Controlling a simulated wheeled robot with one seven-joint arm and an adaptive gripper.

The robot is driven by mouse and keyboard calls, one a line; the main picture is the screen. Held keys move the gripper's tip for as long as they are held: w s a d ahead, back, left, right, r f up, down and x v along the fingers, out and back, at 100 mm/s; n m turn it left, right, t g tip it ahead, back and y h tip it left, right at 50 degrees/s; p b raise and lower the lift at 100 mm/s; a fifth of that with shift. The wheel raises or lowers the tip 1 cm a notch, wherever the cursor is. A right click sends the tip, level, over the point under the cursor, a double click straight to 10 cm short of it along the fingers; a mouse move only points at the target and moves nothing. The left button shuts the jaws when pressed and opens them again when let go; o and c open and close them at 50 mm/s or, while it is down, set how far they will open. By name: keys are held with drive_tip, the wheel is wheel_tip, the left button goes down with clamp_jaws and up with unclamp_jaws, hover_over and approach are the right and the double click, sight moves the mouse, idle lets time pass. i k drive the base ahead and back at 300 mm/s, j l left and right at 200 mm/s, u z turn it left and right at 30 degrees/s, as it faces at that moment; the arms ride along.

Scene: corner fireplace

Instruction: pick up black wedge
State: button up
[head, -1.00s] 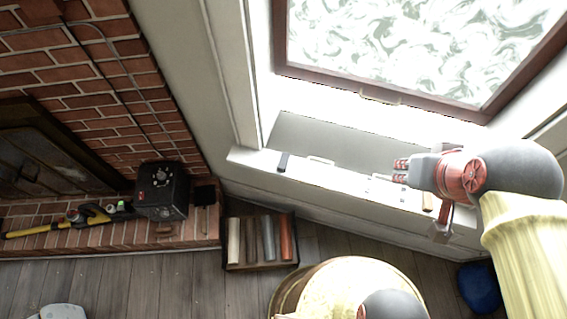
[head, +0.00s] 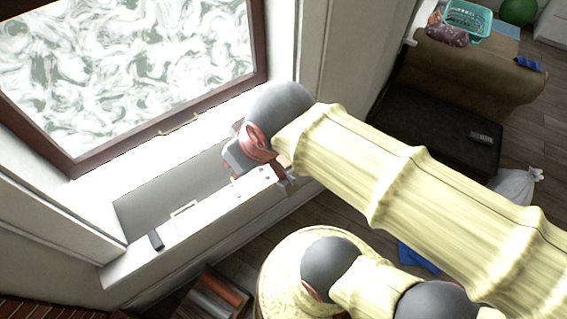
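A small dark block (head: 156,240), which may be the black wedge, lies near the left end of the white windowsill (head: 135,264). Its exact shape is too small to tell. My gripper (head: 232,163) is over the right part of the sill, to the right of the dark block and well apart from it. The gripper's grey and red body shows, but its fingertips are mostly hidden, so I cannot tell whether it is open or holds anything.
A pale handle-like item (head: 184,209) and small bits lie on the sill. The window (head: 130,75) is behind it. A crate of rods (head: 215,295) stands on the floor below. At right are a dark chest (head: 430,125), a brown couch (head: 480,75) and a white bag (head: 515,185).

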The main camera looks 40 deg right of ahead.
sight(157, 242)
drive_tip(key=z, duration=1.05)
drive_tip(key=u, duration=2)
drive_tip(key=l+z, duration=0.1)
drive_tip(key=l, duration=0.3)
drive_tip(key=i+l, duration=0.1)
drive_tip(key=l, duration=0.25)
drive_tip(key=i+l+z, duration=0.1)
drive_tip(key=l, duration=0.2)
drive_tip(key=i+l+z, duration=0.1)
drive_tip(key=i+l, duration=0.15)
